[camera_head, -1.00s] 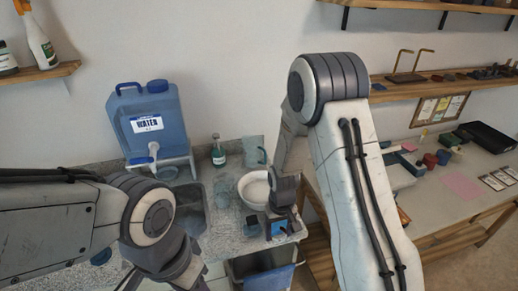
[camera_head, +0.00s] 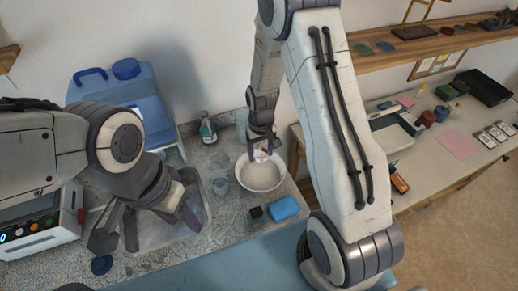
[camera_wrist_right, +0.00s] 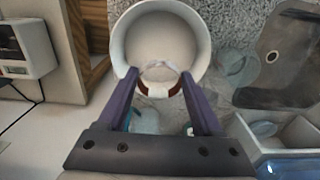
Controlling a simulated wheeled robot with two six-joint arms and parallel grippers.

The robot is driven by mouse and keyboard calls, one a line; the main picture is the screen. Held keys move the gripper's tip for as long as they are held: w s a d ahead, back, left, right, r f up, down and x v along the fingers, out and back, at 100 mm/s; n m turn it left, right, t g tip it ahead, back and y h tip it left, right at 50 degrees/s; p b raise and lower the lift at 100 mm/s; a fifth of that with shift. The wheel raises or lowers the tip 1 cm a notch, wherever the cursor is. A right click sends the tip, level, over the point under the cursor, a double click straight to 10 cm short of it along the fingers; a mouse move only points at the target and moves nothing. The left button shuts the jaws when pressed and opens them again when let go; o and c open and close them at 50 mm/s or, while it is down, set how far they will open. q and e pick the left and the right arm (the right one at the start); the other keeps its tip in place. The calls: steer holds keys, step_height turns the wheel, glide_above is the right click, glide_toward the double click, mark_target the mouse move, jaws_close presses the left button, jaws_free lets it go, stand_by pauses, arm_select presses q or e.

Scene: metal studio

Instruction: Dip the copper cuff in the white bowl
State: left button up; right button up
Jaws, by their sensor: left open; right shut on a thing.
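The white bowl (camera_head: 262,182) stands on the speckled counter and holds a pale, whitish content. My right gripper (camera_head: 263,150) points down over the bowl's back rim. In the right wrist view, the purple fingers of my right gripper (camera_wrist_right: 159,76) are shut on the copper cuff (camera_wrist_right: 146,87). The cuff is a reddish-brown curved band at the near side of the white bowl (camera_wrist_right: 201,45). I cannot tell whether it touches the content. In the head view the cuff is small and mostly hidden by the fingers. My left gripper (camera_head: 145,238) is open and empty over the sink.
A blue water container (camera_head: 125,100) and a green bottle (camera_head: 208,128) stand behind the sink (camera_head: 195,222). Clear glasses (camera_head: 220,185) stand left of the bowl. A blue sponge-like block (camera_head: 284,208) and a small dark jar (camera_head: 256,213) sit in front of it.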

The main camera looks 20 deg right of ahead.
mark_target(260, 177)
steer(key=shift+f+b, duration=3.8)
steer(key=shift+f, duration=1.4)
steer(key=shift+r+p, duration=0.6)
steer(key=shift+r, duration=0.2)
steer(key=shift+f+b, duration=0.6)
steer(key=shift+f, duration=0.2)
steer(key=shift+r+p, duration=0.8)
steer(key=shift+f+b, duration=0.55)
steer(key=shift+f, duration=0.2)
steer(key=shift+r+p, duration=0.55)
steer(key=shift+r, duration=0.2)
steer(key=shift+f+b, duration=0.55)
steer(key=shift+f, duration=0.25)
